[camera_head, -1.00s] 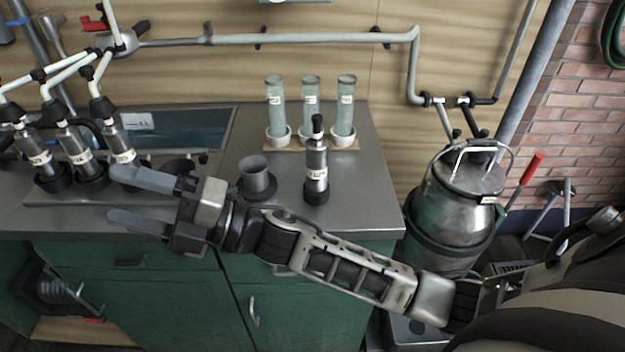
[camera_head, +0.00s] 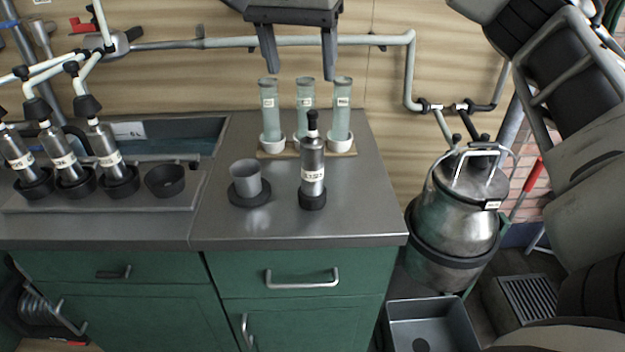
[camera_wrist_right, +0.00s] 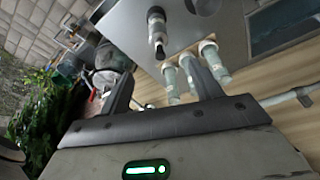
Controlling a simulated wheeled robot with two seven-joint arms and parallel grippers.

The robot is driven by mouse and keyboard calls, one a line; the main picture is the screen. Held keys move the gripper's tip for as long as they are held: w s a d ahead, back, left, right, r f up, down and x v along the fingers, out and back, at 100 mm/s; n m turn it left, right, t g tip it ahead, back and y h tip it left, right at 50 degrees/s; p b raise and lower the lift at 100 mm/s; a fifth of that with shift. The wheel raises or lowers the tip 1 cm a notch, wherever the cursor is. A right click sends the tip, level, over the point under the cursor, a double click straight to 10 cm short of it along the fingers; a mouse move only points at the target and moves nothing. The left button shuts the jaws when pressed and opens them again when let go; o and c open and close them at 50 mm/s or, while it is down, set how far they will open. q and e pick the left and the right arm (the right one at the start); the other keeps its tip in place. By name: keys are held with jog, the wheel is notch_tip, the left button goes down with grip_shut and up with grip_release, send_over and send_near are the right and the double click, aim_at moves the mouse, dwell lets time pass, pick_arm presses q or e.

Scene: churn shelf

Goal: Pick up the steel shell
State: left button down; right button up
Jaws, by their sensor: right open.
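A steel shell (camera_head: 312,170) with a white label, a black top and a black foot stands upright on the grey steel counter. In the right wrist view the steel shell (camera_wrist_right: 157,30) shows near the top. My right gripper (camera_head: 302,74) is open and empty at the top of the head view, its fingers pointing down. It is apart from the shell. In the right wrist view its two fingers (camera_wrist_right: 156,66) are spread wide. Similar labelled shells (camera_head: 108,147) stand in black cups at the left, with hoses on top. My left gripper is not in view.
Several glass tubes (camera_head: 304,108) stand in white cups behind the shell. A grey cup (camera_head: 245,180) on a black base is left of it. An empty black cup (camera_head: 165,181) ends the left row. A steel milk can (camera_head: 460,215) stands right of the counter (camera_head: 360,215). The counter front is clear.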

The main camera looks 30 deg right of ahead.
aim_at(311, 126)
jog(key=b+x, duration=0.1)
jog(key=x, duration=0.8)
jog(key=shift+d+b, duration=0.2)
jog(key=shift+b, duration=0.2)
jog(key=shift+x, duration=3.2)
grip_shut()
